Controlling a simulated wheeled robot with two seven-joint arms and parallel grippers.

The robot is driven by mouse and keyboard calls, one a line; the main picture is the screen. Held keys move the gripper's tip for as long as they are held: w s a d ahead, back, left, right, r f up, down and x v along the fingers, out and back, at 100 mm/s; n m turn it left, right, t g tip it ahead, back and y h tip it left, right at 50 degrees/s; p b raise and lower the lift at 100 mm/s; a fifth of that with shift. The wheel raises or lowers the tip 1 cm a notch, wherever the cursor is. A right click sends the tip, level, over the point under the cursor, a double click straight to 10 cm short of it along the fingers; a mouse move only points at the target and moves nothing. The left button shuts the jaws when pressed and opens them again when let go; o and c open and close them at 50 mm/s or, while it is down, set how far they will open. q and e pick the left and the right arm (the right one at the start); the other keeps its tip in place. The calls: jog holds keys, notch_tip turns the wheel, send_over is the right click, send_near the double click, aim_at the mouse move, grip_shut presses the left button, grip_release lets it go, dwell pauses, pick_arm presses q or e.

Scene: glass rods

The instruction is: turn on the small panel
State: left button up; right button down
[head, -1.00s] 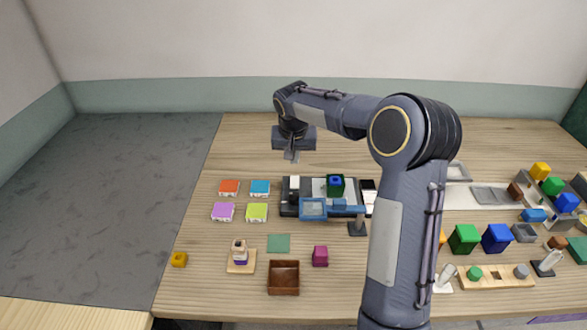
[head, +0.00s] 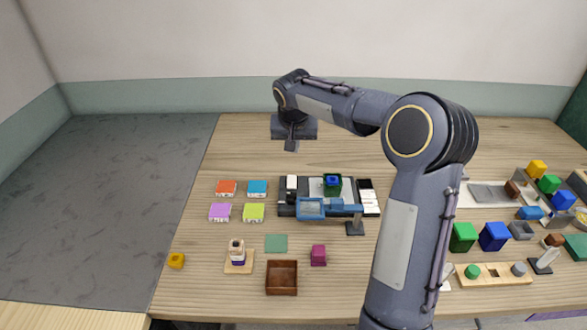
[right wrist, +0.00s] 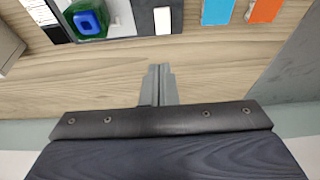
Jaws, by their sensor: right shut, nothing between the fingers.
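A dark panel (head: 288,208) with a white switch-like piece (head: 291,183) lies mid-table in the head view; I cannot tell if it is on. The white piece also shows at the top of the right wrist view (right wrist: 162,20). A light grey plate beside it carries a green container with a blue piece (head: 332,182). My right gripper (head: 291,147) is shut and empty, above the bare table behind the panel. In the right wrist view its fingertips (right wrist: 158,70) are together, apart from the panel. My left gripper is not in view.
A blue-framed stand (head: 311,208) is in front of the panel. Orange (head: 226,187), blue (head: 257,187), purple (head: 220,211) and lime (head: 253,212) blocks sit left. A black-and-white strip (head: 369,198) lies right. The table behind is clear; my arm hides part of the right side.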

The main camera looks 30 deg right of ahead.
aim_at(294, 178)
jog(key=p+x, duration=0.1)
jog(key=x, duration=0.3)
jog(key=p+x, duration=0.1)
jog(key=x, duration=0.4)
jog(key=p+x, duration=0.1)
jog(key=x, duration=0.4)
jog(key=shift+s+a, duration=0.15)
jog(key=shift+s, duration=0.15)
jog(key=shift+w+g+p, duration=0.1)
jog(key=shift+g+p, duration=0.2)
jog(key=shift+p, duration=0.35)
jog(key=shift+f, duration=0.35)
jog(key=shift+b, duration=0.3)
